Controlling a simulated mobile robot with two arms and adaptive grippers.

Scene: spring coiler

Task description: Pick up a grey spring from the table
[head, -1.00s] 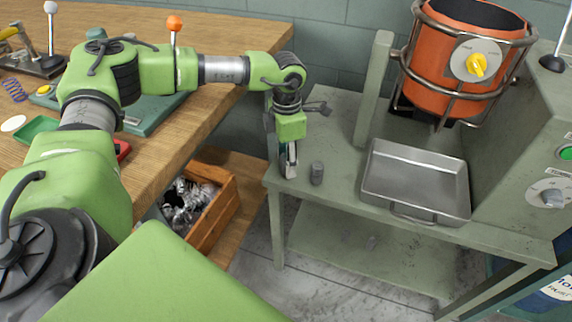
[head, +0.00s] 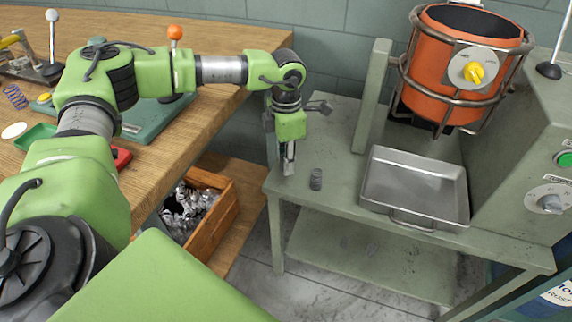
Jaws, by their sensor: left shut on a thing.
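My left gripper (head: 289,167) points down over the left end of the green-grey metal table (head: 335,200). Its fingers are shut on a small grey thing, apparently a grey spring, mostly hidden between them. The fingertips are at or just above the table top. Another grey spring (head: 316,179) stands upright on the table, just right of the gripper and apart from it. My right gripper is not in view.
A metal tray (head: 415,190) lies right of the standing spring. An upright post (head: 373,95) and an orange drum (head: 455,60) stand behind. A wooden bench (head: 190,125) is at the left, with a wooden crate of metal scraps (head: 212,225) below it.

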